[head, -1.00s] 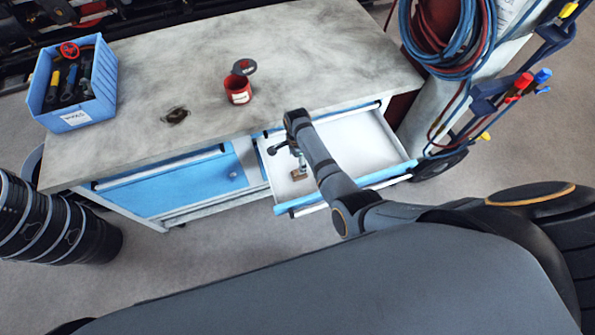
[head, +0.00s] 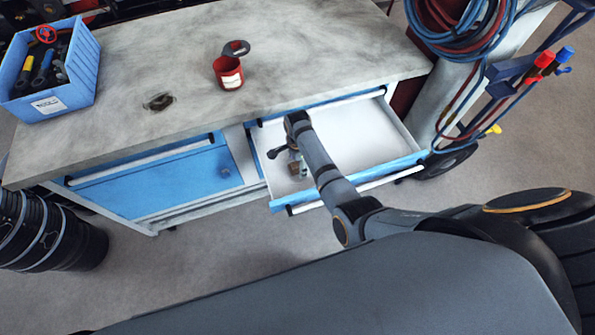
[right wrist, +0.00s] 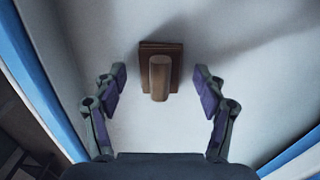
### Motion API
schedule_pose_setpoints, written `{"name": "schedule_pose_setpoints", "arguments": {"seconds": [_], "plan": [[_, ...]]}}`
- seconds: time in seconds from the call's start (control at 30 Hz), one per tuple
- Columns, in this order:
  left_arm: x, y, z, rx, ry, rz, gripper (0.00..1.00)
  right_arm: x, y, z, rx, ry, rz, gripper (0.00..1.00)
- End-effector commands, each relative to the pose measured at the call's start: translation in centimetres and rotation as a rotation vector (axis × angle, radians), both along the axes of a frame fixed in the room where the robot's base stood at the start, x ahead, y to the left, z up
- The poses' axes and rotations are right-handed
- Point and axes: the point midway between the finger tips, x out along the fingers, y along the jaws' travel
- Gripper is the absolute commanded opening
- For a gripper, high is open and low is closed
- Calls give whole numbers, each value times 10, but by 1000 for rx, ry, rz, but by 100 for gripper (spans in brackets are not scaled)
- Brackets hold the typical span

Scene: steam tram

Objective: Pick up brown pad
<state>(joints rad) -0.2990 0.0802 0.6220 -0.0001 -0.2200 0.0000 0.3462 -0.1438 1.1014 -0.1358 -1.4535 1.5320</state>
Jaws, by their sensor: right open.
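The brown pad (right wrist: 147,50) lies on the white floor of the open drawer (head: 350,140), with a lighter wooden handle-like block (right wrist: 159,78) on top. In the head view the pad (head: 294,169) shows only in part, beside my gripper and arm. My right gripper (right wrist: 160,79) is open over the drawer. Its two fingers with purple pads stand to the left and right of the pad, apart from it. In the head view the right gripper (head: 291,158) is partly covered by my own arm. My left gripper is not in view.
The grey workbench top (head: 200,110) holds a red can (head: 229,74), a dark brown lump (head: 158,102) and a blue bin (head: 50,75) of tools. Hoses (head: 465,35) hang on the right. Black drums (head: 45,235) stand at left. The drawer's front wall (head: 390,172) borders the arm.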

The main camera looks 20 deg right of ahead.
Motion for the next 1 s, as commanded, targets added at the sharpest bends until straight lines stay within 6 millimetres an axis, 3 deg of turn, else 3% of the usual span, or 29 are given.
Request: {"name": "schedule_pose_setpoints", "arguments": {"seconds": [0.03,0.23,0.67,1.0], "plan": [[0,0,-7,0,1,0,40,1,0,-6,0,-2,0,72],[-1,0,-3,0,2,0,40,0,0,-2,0,-1,0,72],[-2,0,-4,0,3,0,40,0,0,-3,0,-1,0,14],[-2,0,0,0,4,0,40,0,0,1,0,-2,0,13]]}}
